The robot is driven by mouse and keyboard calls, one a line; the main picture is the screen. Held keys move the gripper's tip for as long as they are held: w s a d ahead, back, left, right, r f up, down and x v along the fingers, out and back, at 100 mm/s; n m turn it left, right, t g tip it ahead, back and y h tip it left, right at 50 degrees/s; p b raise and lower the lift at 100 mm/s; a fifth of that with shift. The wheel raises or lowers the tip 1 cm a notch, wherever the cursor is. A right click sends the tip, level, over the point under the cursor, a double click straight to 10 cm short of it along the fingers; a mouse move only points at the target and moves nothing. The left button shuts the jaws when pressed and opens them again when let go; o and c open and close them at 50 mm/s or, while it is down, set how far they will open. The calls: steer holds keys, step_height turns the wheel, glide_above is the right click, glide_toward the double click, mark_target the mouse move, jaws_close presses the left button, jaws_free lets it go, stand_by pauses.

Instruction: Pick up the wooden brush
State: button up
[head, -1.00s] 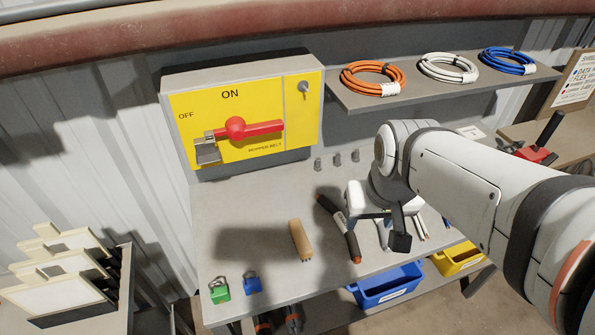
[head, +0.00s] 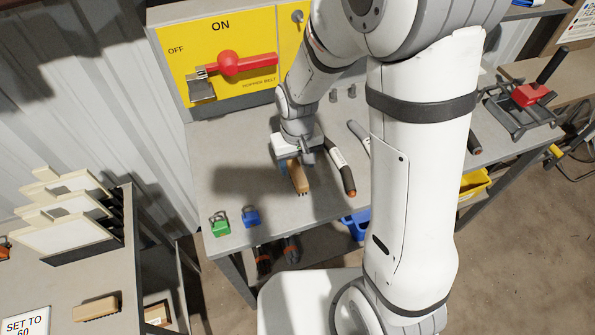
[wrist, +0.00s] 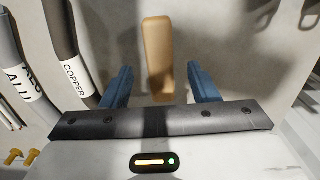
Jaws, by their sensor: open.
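A tan wooden brush (head: 300,179) lies on the grey bench, below my gripper (head: 293,163) in the head view; the gripper hides its upper end. In the wrist view, the brush (wrist: 158,50) runs lengthwise between the two blue fingers of my gripper (wrist: 160,84) and extends beyond their tips. The fingers are apart, with a gap on each side of the brush. I cannot tell how far above the bench they are. A similar tan block with a darker lower edge (head: 97,308) lies on the left side table.
A dark cable piece (head: 341,168) lies close right of the brush; the wrist view shows a cable labelled COPPER (wrist: 73,70). Green (head: 220,223) and blue (head: 251,217) padlocks lie at the front left. The switch box (head: 225,60) stands behind.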

mark_target(296, 169)
steer(key=shift+w+a+f+p, duration=0.1)
steer(key=shift+w+f+p, duration=0.1)
steer(key=shift+f, duration=1.2)
steer(key=shift+w+f+p, duration=0.1)
steer(key=shift+f+p, duration=0.1)
steer(key=shift+f, duration=1.15)
steer(key=shift+c, duration=0.5)
jaws_close()
step_height(296, 169, up, 10)
steer(key=shift+r, duration=0.1)
steer(key=c, duration=0.5)
jaws_free()
steer(key=c, duration=0.4)
steer(key=shift+o, duration=0.2)
